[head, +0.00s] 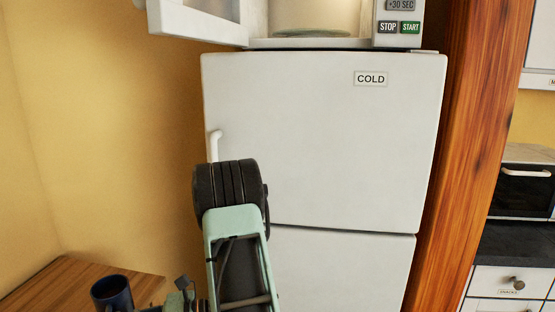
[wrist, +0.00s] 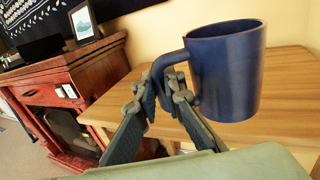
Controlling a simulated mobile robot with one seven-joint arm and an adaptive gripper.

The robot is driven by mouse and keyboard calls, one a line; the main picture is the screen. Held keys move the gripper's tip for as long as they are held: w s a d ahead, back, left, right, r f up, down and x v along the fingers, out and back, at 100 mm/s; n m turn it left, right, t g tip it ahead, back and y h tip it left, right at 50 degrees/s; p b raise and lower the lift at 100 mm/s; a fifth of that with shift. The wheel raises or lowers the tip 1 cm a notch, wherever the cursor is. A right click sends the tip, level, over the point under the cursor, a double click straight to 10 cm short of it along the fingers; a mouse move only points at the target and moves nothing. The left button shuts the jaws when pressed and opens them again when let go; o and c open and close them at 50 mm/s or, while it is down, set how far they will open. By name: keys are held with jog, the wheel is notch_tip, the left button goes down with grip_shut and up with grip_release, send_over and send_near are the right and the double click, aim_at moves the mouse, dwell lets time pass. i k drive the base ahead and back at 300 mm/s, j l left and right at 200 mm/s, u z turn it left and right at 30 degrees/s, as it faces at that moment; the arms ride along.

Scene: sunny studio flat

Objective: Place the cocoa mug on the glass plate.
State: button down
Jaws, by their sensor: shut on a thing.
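The dark blue cocoa mug (wrist: 227,72) is upright in the wrist view, its handle toward my gripper (wrist: 166,84). The fingers are shut on the handle. In the head view the mug (head: 112,292) shows at the bottom left, cut by the lower edge, with my gripper (head: 186,289) to its right. I cannot tell whether the mug touches the wooden table below it. I cannot see what is inside the mug. The glass plate (head: 313,33) is a greenish disc on the floor of the open microwave, at the top of the head view; only its lower part shows.
The microwave (head: 391,12) stands on the white fridge (head: 320,130), its door (head: 198,22) swung out left. The wooden table (head: 60,287) is at lower left. An orange wooden post (head: 468,150) borders the fridge on the right. A red-brown cabinet (wrist: 70,90) stands left in the wrist view.

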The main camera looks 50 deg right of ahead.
aim_at(297, 34)
jog(key=k+z, duration=0.45)
jog(key=z, duration=0.95)
